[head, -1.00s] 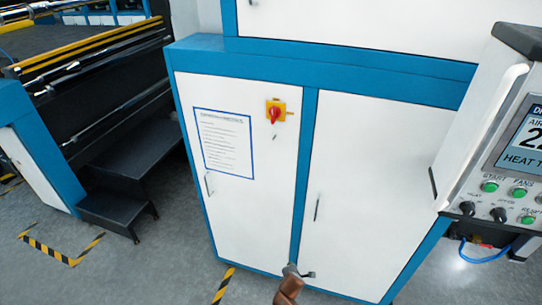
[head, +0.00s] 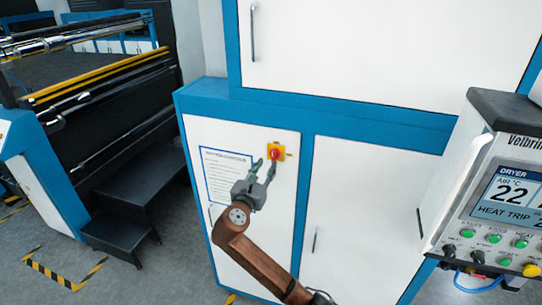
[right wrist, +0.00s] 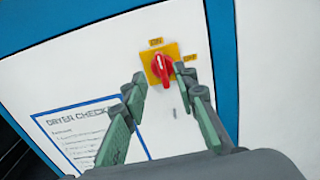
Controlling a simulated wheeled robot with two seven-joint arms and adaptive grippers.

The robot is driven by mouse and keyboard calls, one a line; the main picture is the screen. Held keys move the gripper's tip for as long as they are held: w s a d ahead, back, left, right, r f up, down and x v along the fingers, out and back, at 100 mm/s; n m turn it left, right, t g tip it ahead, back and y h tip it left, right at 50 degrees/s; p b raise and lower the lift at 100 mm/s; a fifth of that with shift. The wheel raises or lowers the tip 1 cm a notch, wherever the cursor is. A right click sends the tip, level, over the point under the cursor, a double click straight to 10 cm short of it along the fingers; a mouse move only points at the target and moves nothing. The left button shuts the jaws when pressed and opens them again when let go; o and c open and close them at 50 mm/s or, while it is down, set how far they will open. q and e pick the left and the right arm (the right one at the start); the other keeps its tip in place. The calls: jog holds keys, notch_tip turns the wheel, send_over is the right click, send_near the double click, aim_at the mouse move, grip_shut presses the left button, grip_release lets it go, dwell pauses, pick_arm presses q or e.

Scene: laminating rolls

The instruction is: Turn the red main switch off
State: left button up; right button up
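The red main switch (head: 274,154) is a red rotary knob on a yellow plate on the white left cabinet door. It also shows in the right wrist view (right wrist: 161,66), where the knob handle stands about upright, in line with the ON label (right wrist: 156,42); the OFF label (right wrist: 190,57) is to its right. My right gripper (head: 266,163) is in front of the door, just below and left of the switch. In the right wrist view its fingers are open and empty, with the knob beyond the gap between them. My left gripper is not in view.
A blue-framed checklist sheet (right wrist: 80,135) hangs on the door left of the switch. A control panel (head: 500,205) with a display stands out at the right. Black steps (head: 125,215) and a roller machine (head: 90,95) are at the left.

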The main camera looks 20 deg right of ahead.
aim_at(272, 155)
jog(key=p+x, duration=0.1)
jog(key=x, duration=0.5)
jog(key=shift+w+d+f, duration=0.15)
jog(key=shift+w, duration=0.05)
jog(key=shift+c, duration=0.7)
grip_shut()
